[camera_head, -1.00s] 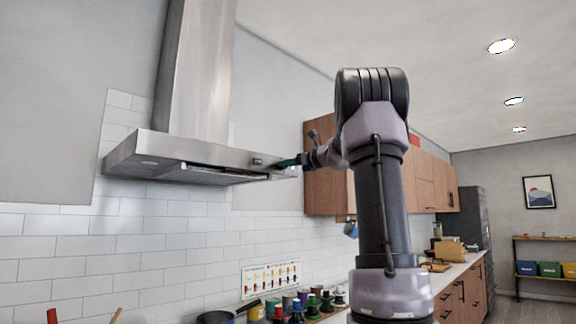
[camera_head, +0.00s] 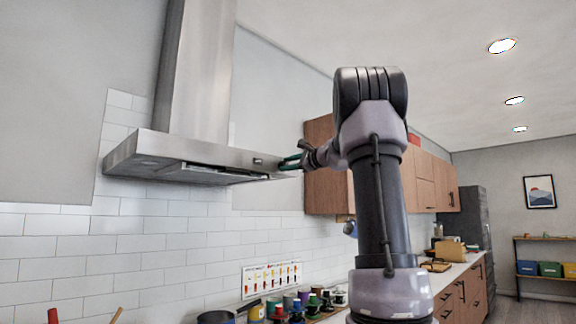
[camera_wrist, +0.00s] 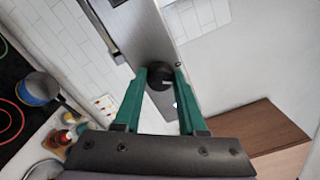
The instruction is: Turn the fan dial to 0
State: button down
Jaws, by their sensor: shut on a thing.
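The range hood (camera_head: 190,158) is a grey metal canopy with a tall chimney. In the wrist view, the fan dial (camera_wrist: 160,73) is a round black knob on the hood's front strip (camera_wrist: 142,30). My gripper (camera_wrist: 160,76) has green fingers, one on each side of the dial, and is shut on it. In the head view, my gripper (camera_head: 288,162) is at the right end of the hood front, and its fingers hide the dial. The dial's setting is too small to read.
Wooden wall cabinets (camera_head: 325,165) hang right of the hood, close to my wrist. Below are a pan (camera_wrist: 38,90) on the black cooktop (camera_wrist: 12,100), small jars (camera_head: 295,305) and a colour chart (camera_head: 271,279). The air in front of the hood is free.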

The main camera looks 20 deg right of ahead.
jog(key=n, duration=0.6)
jog(key=shift+f, duration=0.15)
dwell(0.4)
jog(key=shift+c, duration=2.4)
grip_release()
jog(key=v, duration=1.1)
jog(key=shift+a, duration=0.15)
